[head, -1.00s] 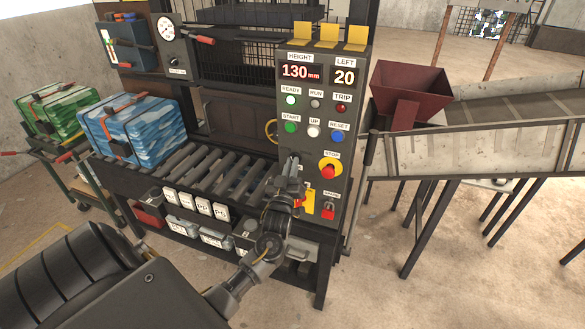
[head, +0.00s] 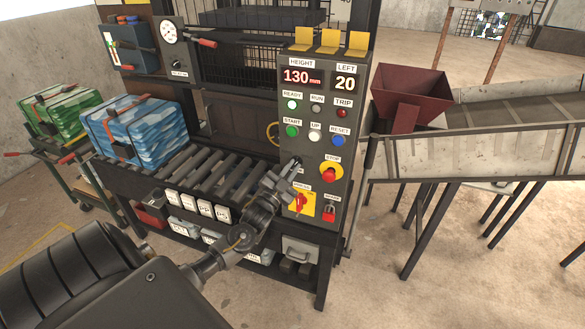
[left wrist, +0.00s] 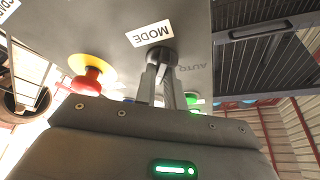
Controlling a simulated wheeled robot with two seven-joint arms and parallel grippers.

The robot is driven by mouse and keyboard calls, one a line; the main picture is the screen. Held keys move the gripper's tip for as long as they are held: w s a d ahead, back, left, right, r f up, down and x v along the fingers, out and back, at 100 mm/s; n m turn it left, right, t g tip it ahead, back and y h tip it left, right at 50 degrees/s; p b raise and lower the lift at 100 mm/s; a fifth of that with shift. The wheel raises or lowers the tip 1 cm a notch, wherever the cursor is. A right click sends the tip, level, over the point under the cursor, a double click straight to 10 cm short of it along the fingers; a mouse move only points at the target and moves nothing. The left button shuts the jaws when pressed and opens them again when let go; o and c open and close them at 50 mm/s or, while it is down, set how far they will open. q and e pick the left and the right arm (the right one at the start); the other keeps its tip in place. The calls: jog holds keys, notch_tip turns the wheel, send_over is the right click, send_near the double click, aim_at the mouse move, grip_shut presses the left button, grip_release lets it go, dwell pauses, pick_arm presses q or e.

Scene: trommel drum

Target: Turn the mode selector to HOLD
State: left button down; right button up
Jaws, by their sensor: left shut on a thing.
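The mode selector is a dark round knob (left wrist: 162,57) under a white MODE label (left wrist: 150,34) in the left wrist view. The word AUTO (left wrist: 190,67) is printed on the panel beside it. My left gripper (left wrist: 164,68) is shut on the knob, its two fingers on either side of it. In the head view my left gripper (head: 291,170) reaches the panel left of the red stop button and covers most of the selector. Which position the knob points to cannot be told. My right gripper is not in view.
The control panel (head: 348,105) carries a red stop button (head: 331,171) on yellow, a red-and-yellow switch (head: 299,203) and a red padlock (head: 329,210) close by. START (head: 291,131), UP and RESET buttons sit above. Rollers (head: 215,172) lie to the left.

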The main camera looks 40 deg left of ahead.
pick_arm(q)
jog(key=shift+r+m+h+p, duration=0.1)
jog(key=shift+m+h+p, duration=0.3)
jog(key=shift+m, duration=1.1)
jog(key=c, duration=1.5)
grip_release()
jog(key=shift+g, duration=0.3)
jog(key=shift+s+f, duration=0.2)
jog(key=shift+b+v, duration=1.85)
jog(key=shift+v, duration=3.3)
